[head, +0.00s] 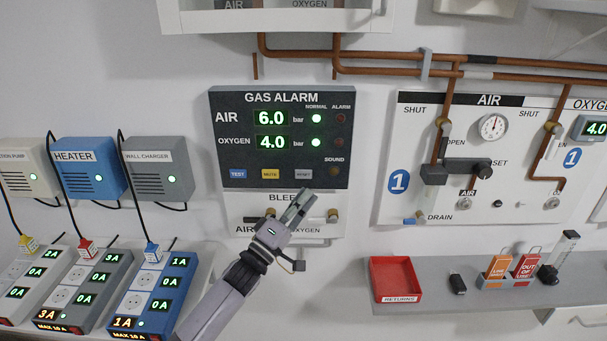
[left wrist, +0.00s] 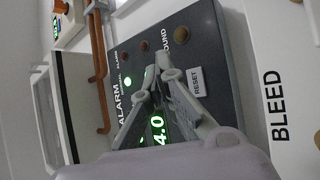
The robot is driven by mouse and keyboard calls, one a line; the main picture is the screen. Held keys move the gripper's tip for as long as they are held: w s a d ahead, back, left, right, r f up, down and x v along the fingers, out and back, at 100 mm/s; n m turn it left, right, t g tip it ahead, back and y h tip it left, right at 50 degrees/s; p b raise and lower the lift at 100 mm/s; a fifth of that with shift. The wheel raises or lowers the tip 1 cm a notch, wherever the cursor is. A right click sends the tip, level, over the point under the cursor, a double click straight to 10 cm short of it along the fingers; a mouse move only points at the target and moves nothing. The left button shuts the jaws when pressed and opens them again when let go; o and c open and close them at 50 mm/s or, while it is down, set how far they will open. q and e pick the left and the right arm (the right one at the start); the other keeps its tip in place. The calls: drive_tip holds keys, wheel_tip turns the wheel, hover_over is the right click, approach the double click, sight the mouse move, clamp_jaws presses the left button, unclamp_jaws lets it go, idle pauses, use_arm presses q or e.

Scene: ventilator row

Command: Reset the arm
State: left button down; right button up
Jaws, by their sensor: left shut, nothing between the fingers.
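My left gripper (head: 303,199) is shut and empty. In the head view its fingertips are just below the RESET button (head: 304,174) of the gas alarm panel (head: 222,128). In the left wrist view the shut fingertips (left wrist: 166,66) stand in front of the panel (left wrist: 208,40), close to the RESET label (left wrist: 196,82); I cannot tell whether they touch it. The panel reads AIR 6.0 bar and OXYGEN 4.0 bar, with both NORMAL lamps green and the ALARM lamps dark. My right gripper is not in view.
The BLEED panel (head: 290,240) is below the alarm. To the right are the AIR board (head: 400,150), a red RETURNS tray (head: 396,279) and a shelf (head: 440,304). Copper pipes (head: 380,55) run above.

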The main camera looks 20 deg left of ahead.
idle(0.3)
use_arm(q)
drive_tip(key=s+a+f+g+y, duration=0.1)
drive_tip(key=a+f+g+y, duration=0.15)
drive_tip(key=f, duration=0.85)
drive_tip(key=s+a+f+g+y, duration=0.1)
drive_tip(key=f+y, duration=0.2)
drive_tip(key=f, duration=0.9)
drive_tip(key=s+a+f+m+g+y, duration=0.1)
drive_tip(key=s+f+g, duration=0.1)
drive_tip(key=s+f, duration=0.35)
drive_tip(key=s+f+m+g+y+b, duration=0.1)
drive_tip(key=s+f+m+g, duration=0.15)
drive_tip(key=f, duration=0.65)
drive_tip(key=s+a+f+g+y, duration=0.1)
drive_tip(key=s+f, duration=0.3)
drive_tip(key=f, duration=0.3)
drive_tip(key=s+f+m+g, duration=0.45)
drive_tip(key=s+f, duration=1.15)
drive_tip(key=s, duration=0.4)
drive_tip(key=s+f+m+g, duration=0.2)
drive_tip(key=s+f+g, duration=0.1)
drive_tip(key=s, duration=0.9)
drive_tip(key=s+d+f+m+g+b, duration=0.1)
drive_tip(key=s+f+m+g, duration=0.1)
drive_tip(key=s, duration=1)
wheel_tip(320, 180, down, 3)
drive_tip(key=shift+s+r+g+y, duration=0.1)
drive_tip(key=shift+s+g+y, duration=0.15)
drive_tip(key=shift+g+y, duration=0.35)
